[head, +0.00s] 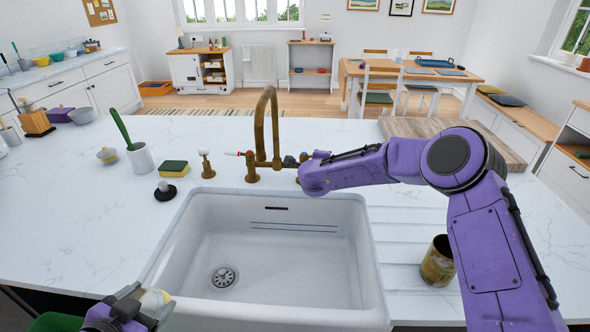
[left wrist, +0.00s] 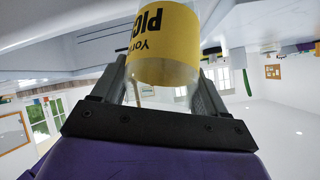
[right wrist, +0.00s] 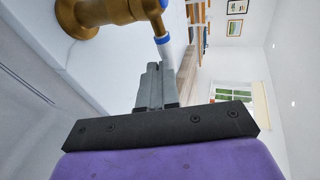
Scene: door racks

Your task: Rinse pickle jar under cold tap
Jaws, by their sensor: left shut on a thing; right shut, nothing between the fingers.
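My left gripper (head: 140,302) is at the sink's front left edge, low in the head view. It is shut on the pickle jar (left wrist: 165,45), whose yellow label shows large in the left wrist view, lettering upside down. In the head view only a pale part of the jar (head: 156,299) shows. My right gripper (head: 290,162) is shut and empty beside the tap. The right wrist view shows its fingers (right wrist: 156,85) close to a blue-ringed brass tap handle (right wrist: 105,12) with a white lever tip; contact is unclear. The brass spout (head: 267,115) shows no running water.
The white sink (head: 290,265) is empty. A red-marked tap handle (head: 250,168) stands left of the spout. A sponge (head: 173,167), brush pot (head: 140,158) and black stopper (head: 165,191) are at the left. A brownish can (head: 438,262) stands on the right drainer under my arm.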

